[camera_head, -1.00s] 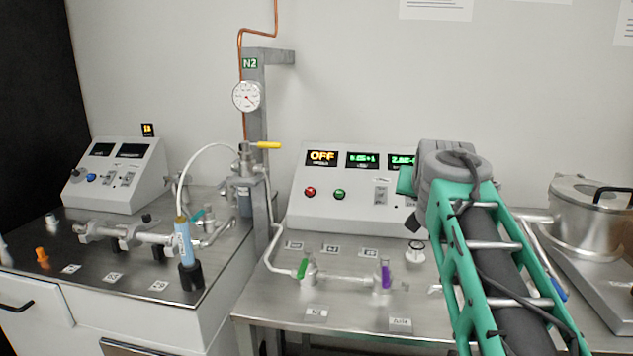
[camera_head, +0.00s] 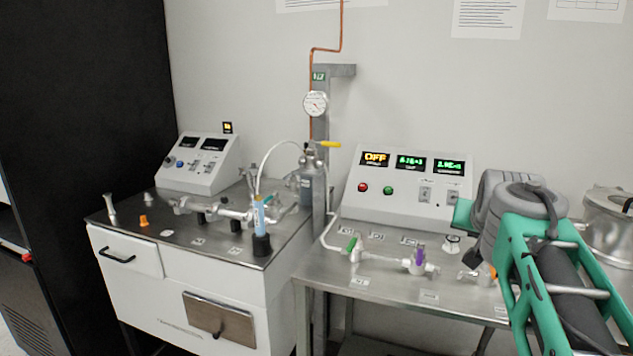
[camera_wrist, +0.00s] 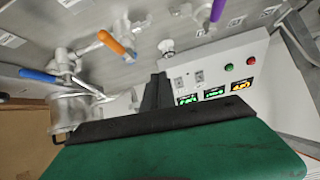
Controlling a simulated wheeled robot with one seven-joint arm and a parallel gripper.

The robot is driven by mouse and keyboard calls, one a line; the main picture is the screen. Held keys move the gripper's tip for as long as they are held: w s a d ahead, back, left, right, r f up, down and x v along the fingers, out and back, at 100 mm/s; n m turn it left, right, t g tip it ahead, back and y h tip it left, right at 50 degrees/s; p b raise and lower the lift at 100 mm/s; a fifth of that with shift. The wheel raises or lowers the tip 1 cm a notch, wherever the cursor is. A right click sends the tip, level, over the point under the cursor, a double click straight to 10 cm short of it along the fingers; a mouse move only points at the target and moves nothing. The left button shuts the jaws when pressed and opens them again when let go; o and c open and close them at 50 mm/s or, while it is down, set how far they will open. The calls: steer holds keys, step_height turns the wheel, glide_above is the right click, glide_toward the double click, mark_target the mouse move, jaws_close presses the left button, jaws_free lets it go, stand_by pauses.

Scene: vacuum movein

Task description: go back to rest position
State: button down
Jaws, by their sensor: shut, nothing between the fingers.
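My gripper (camera_wrist: 157,92) shows in the wrist view as dark fingers beyond the green hand. The fingers are together with nothing between them. In the head view my green and grey arm reaches in from the lower right, over the right part of the steel bench (camera_head: 340,268); the fingertips are hidden there. The white control box (camera_head: 405,190) with a lit "OFF" display stands left of my arm. In the wrist view it appears turned over, right of the fingers (camera_wrist: 225,75). A blue-handled valve (camera_wrist: 38,75) and an orange-handled valve (camera_wrist: 112,42) also show there.
A metal pot (camera_head: 608,225) is behind my arm at the right. A post with a gauge (camera_head: 315,103) rises between the bench and the white cabinet (camera_head: 170,290). A dark partition stands at the far left.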

steer(key=s+a+f+n+g+y+p, duration=0.2)
steer(key=s+a+f+g+p, duration=0.1)
steer(key=s+a+p, duration=0.5)
steer(key=s+a+f+n+g+y+p, duration=0.1)
steer(key=s+a+f+n+g+p, duration=0.2)
steer(key=s+a+p, duration=0.6)
steer(key=s+f, duration=0.2)
steer(key=s, duration=0.3)
steer(key=shift+g+y, duration=0.3)
steer(key=shift+y, duration=0.1)
